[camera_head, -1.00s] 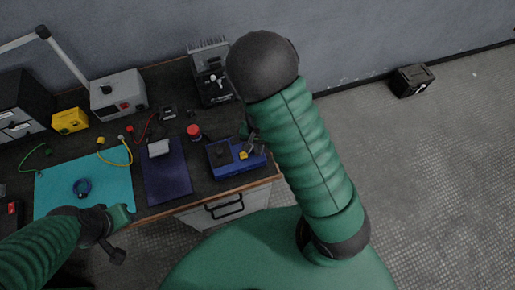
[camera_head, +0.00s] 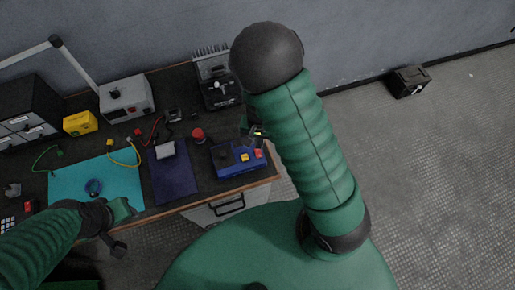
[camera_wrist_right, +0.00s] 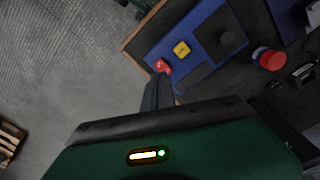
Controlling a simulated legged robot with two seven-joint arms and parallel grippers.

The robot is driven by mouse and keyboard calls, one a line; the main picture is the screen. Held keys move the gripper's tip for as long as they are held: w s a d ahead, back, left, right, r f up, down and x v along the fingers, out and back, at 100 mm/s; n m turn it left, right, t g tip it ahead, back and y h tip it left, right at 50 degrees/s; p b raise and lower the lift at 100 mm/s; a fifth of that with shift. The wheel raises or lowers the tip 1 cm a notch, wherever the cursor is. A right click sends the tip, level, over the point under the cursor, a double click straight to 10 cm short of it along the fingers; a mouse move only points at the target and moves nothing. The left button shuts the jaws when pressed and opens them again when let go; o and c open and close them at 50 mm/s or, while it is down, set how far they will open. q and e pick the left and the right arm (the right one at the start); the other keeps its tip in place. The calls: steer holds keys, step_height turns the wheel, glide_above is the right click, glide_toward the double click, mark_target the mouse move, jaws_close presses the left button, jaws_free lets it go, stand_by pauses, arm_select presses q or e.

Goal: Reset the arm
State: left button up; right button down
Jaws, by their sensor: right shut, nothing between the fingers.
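My right arm (camera_head: 308,150) rises large and green in the middle of the head view and hides part of its own hand. The right gripper (camera_head: 258,133) shows small just behind it, above the right end of the blue box (camera_head: 228,168). In the right wrist view the dark fingers (camera_wrist_right: 160,78) are together and empty. They point towards the red button (camera_wrist_right: 162,66) on the box; whether they touch it cannot be told. My left arm (camera_head: 42,245) comes in at lower left. Its hand (camera_head: 118,225) is over the front edge of the workbench (camera_head: 200,207), its fingers unclear.
A black crate (camera_head: 409,81) stands by the wall. The floor at right is clear.

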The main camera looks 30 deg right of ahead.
steer(key=s+a+r+n+t, duration=0.1)
steer(key=s+a+r+n, duration=0.1)
steer(key=r+n, duration=0.2)
steer(key=s+a+r+n+t, duration=0.1)
steer(key=r+n, duration=0.3)
steer(key=r, duration=0.5)
steer(key=shift+s+a+n+t, duration=0.3)
steer(key=shift+s+a, duration=0.3)
steer(key=shift+a, duration=0.15)
steer(key=shift+s, duration=0.15)
